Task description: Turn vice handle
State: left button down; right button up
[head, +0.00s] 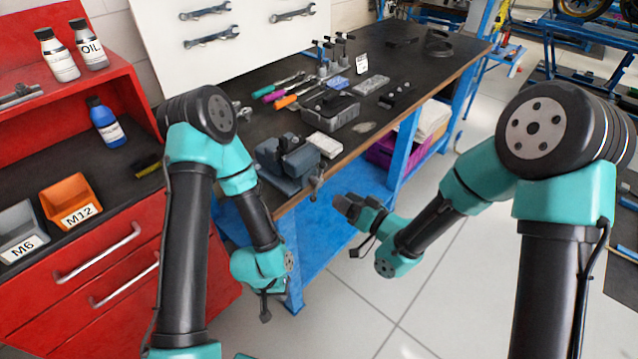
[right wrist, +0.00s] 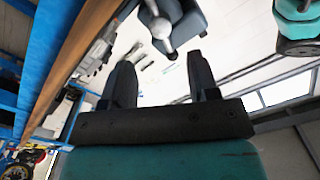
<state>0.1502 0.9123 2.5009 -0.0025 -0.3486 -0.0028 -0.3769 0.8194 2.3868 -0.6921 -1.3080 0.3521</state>
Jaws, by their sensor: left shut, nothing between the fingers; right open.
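The dark grey-blue vice (head: 290,160) is mounted at the front edge of the black workbench (head: 250,130). Its metal handle (head: 316,180) hangs at the front of the jaw, just over the edge. In the right wrist view the vice (right wrist: 188,22) and its silver handle (right wrist: 160,28) show beyond the fingertips. My right gripper (head: 346,204) is open and empty, a little right of and below the handle, apart from it. Its two fingers (right wrist: 160,72) point towards the handle. My left gripper (head: 265,308) is shut and empty, hanging low in front of the bench.
A grey box (head: 331,110), a pale block (head: 325,145) and screwdrivers (head: 285,100) lie behind the vice. A red cabinet (head: 110,270) with an orange M12 bin (head: 70,200) stands at left. Open floor (head: 450,270) lies right of the bench.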

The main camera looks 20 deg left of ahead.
aim_at(321, 184)
jog(key=x, duration=0.9)
jog(key=shift+a, duration=0.3)
jog(key=shift+c, duration=0.4)
jog(key=c, duration=0.8)
jog(key=shift+c, duration=0.2)
jog(key=shift+n, duration=0.4)
jog(key=n, duration=0.8)
jog(key=shift+w, duration=0.1)
jog(key=n, duration=0.4)
jog(key=shift+n, duration=0.3)
jog(key=n, duration=0.5)
jog(key=shift+r, duration=0.1)
